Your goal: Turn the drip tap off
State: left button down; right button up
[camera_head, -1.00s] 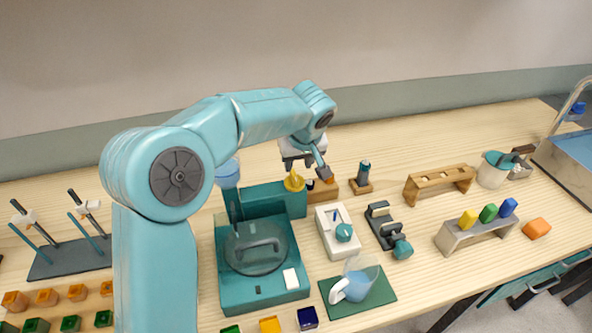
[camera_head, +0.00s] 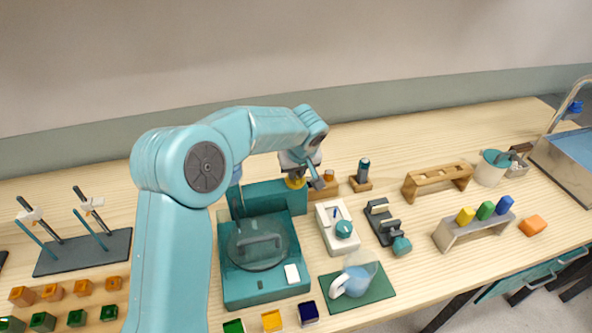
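A small yellow part (camera_head: 296,182), which may be the drip tap, shows at the back right of a teal machine (camera_head: 227,292). Its handle position is too small to tell. My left gripper (camera_head: 306,174) comes down from above at this yellow part and partly covers it. I cannot tell whether the fingers touch it or are apart. My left arm also hides part of the area behind the machine. My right gripper is not in view.
A jug (camera_head: 354,284) on a green mat (camera_head: 377,291) stands in front. A white device (camera_head: 333,215), a dark clamp-like device (camera_head: 381,219) and a wooden rack (camera_head: 438,179) stand to the right. Two stands on a dark base (camera_head: 85,253) are at left. Bare bench lies behind.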

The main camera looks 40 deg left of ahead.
pick_arm(q)
jog(key=shift+a+m+t+h+b, duration=0.15)
jog(key=shift+m+t+h+b, duration=0.2)
jog(key=shift+m+b, duration=0.5)
jog(key=m, duration=0.3)
jog(key=shift+s+t+h, duration=0.1)
jog(key=shift+t+h, duration=0.15)
jog(key=shift+h, duration=0.1)
jog(key=shift+a+r+m+h+p, duration=0.15)
jog(key=shift+m+h+p, duration=0.3)
jog(key=shift+m, duration=0.8)
jog(key=m, duration=0.1)
jog(key=m+h+p, duration=0.1)
jog(key=m, duration=0.1)
jog(key=shift+a+m+t+h, duration=0.1)
jog(key=shift+m+t+h, duration=0.15)
jog(key=shift+m+t, duration=0.05)
jog(key=m+h, duration=0.1)
jog(key=m, duration=0.1)
jog(key=shift+m, duration=0.3)
jog(key=shift+a+m+h, duration=0.1)
jog(key=shift+m+h, duration=0.4)
jog(key=shift+m, duration=1)
jog(key=shift+g, duration=0.4)
